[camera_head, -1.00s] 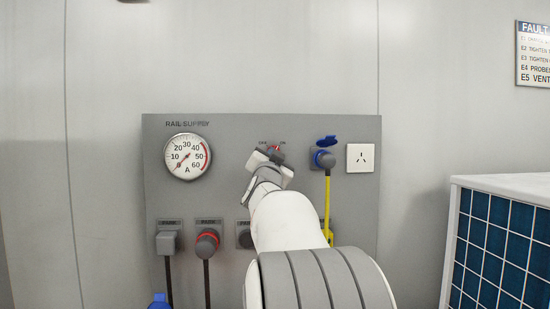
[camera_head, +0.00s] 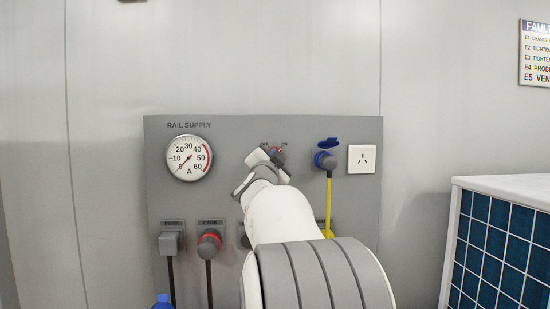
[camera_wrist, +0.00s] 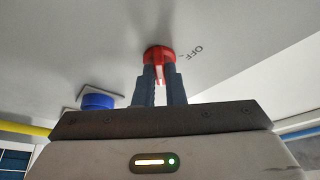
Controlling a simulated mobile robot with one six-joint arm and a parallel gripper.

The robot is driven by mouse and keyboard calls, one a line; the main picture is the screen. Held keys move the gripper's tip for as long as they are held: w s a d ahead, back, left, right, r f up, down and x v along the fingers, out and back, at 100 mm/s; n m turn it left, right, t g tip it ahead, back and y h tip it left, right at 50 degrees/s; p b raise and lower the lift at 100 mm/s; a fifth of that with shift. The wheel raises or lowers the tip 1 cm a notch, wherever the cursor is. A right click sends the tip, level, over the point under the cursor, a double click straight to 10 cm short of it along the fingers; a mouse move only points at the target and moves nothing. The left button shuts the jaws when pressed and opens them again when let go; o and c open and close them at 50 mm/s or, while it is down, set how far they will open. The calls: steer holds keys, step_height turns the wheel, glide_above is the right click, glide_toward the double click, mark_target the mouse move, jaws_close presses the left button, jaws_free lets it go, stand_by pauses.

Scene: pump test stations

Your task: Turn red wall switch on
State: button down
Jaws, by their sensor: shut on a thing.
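The red wall switch (camera_wrist: 160,53) is a round red knob on the grey panel. In the wrist view it sits between the fingertips of my gripper (camera_wrist: 160,75), which is shut on it. An "OFF" label (camera_wrist: 190,52) with a short line is printed beside the knob, and a pale mark shows on the knob between the fingers. The "ON" label cannot be read now.
A round ammeter (camera_head: 189,158) is on the panel's left, its needle near zero. Plugs (camera_head: 209,243) line the lower panel. A blue-tiled box (camera_head: 500,250) stands right.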

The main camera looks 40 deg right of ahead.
steer(key=c, duration=1.8)
jaws_free()
steer(key=shift+s+d+r, duration=0.1)
steer(key=shift+d+r, duration=0.05)
steer(key=o, duration=0.3)
steer(key=b+v, duration=0.1)
steer(key=v, duration=0.7)
